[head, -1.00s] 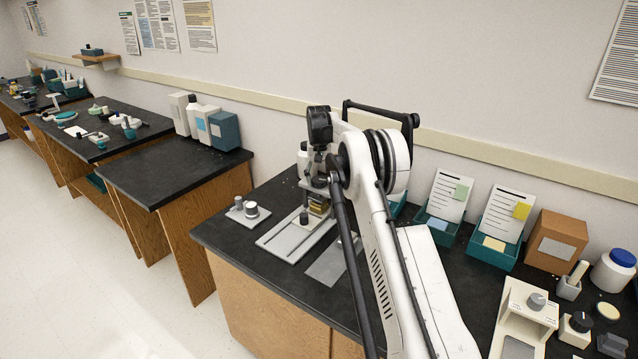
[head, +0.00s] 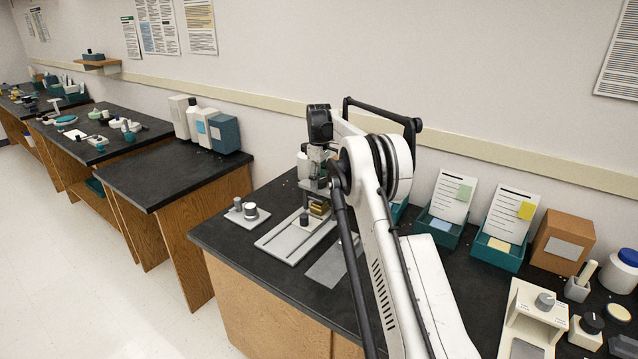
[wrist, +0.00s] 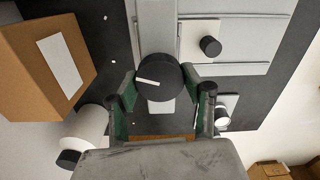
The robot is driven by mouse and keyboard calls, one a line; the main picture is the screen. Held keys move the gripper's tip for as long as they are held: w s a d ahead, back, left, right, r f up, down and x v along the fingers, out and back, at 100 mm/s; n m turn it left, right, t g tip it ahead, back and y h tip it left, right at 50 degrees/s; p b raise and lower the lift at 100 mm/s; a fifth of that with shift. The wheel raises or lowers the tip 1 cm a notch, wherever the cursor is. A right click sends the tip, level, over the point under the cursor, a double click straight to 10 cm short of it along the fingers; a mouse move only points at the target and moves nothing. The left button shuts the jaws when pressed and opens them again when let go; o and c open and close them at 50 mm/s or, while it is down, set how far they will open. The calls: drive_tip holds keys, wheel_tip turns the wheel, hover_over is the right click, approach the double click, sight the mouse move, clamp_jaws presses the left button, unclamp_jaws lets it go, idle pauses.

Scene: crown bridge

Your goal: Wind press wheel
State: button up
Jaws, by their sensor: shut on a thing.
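The press wheel (wrist: 159,77) is a round black knob with a white stripe, seen from above in the wrist view. My gripper (wrist: 161,84) is shut on it, with one green-padded finger on each side. In the head view my gripper (head: 318,178) is over the press at the back of the near bench, and the wheel is hidden there. The press base (head: 283,240) is a pale grey plate flat on the bench. A small black knob (head: 304,219) and a brass-coloured block (head: 319,208) show below my gripper.
A cardboard box (wrist: 45,60) and a white bottle (wrist: 82,135) stand close to my gripper in the wrist view. A small grey fixture (head: 242,210) sits left of the press. Teal card holders (head: 437,230) stand to the right. The wall is close behind.

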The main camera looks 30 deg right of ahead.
sight(319, 179)
drive_tip(key=shift+n, duration=1.7)
drive_tip(key=shift+n+b, duration=0.3)
drive_tip(key=o, duration=1.1)
drive_tip(key=shift+o, duration=0.2)
drive_tip(key=shift+r, duration=0.1)
wheel_tip(319, 179, up, 12)
